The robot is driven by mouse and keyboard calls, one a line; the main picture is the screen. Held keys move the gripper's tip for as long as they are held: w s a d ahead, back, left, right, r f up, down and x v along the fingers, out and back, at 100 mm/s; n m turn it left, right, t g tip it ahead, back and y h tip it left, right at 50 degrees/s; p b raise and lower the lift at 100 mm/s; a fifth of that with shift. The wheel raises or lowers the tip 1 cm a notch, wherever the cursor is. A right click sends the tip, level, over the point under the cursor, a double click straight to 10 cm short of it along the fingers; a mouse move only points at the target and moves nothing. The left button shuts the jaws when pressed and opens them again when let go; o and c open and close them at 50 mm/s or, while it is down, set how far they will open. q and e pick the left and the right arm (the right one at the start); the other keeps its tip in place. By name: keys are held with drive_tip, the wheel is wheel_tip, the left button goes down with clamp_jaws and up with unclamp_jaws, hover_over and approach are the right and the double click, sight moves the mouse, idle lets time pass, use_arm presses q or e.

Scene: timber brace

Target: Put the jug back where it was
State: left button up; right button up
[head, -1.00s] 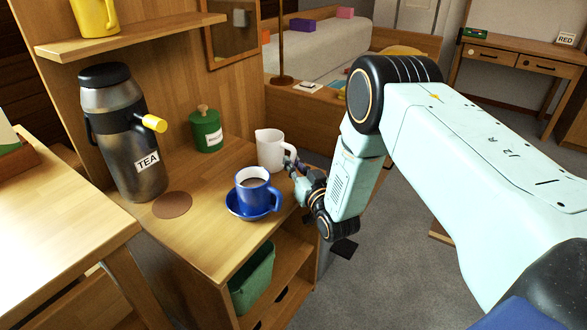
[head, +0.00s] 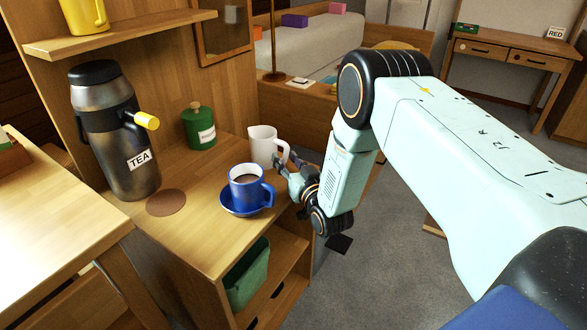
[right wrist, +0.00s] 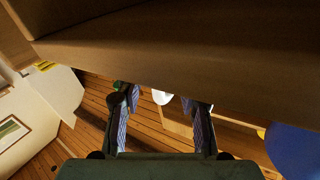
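The white jug (head: 263,147) stands upright at the back right of the wooden cabinet top, its handle toward my right gripper. My right gripper (head: 281,163) is beside the handle, at the cabinet's right edge. In the right wrist view its two fingers (right wrist: 160,112) are apart with nothing clasped between them. A small white patch, likely the jug (right wrist: 161,97), shows beyond the fingertips. Whether a finger touches the handle I cannot tell. My left gripper is not in view.
A blue mug (head: 247,185) with dark drink sits on a blue saucer (head: 230,209), close in front of the jug. A green canister (head: 199,128), the tea flask (head: 113,130) and a brown round mat (head: 166,202) are to the left. A shelf (head: 130,38) hangs above.

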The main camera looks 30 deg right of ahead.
drive_tip(key=s+p, duration=0.4)
drive_tip(key=s, duration=0.8)
drive_tip(key=s+a+f+n+g, duration=0.1)
drive_tip(key=s+a+f+g, duration=0.2)
drive_tip(key=s+f+g, duration=0.3)
drive_tip(key=s+a+f+g, duration=0.3)
drive_tip(key=s+f, duration=0.3)
drive_tip(key=s, duration=0.2)
drive_tip(key=s+a+f+n+g, duration=0.1)
drive_tip(key=s+g, duration=0.8)
drive_tip(key=s, duration=1.1)
drive_tip(key=shift+s+a+f, duration=0.3)
drive_tip(key=shift+s+a, duration=0.05)
wheel_tip(320, 180, up, 4)
drive_tip(key=p, duration=0.3)
drive_tip(key=shift+f, duration=0.25)
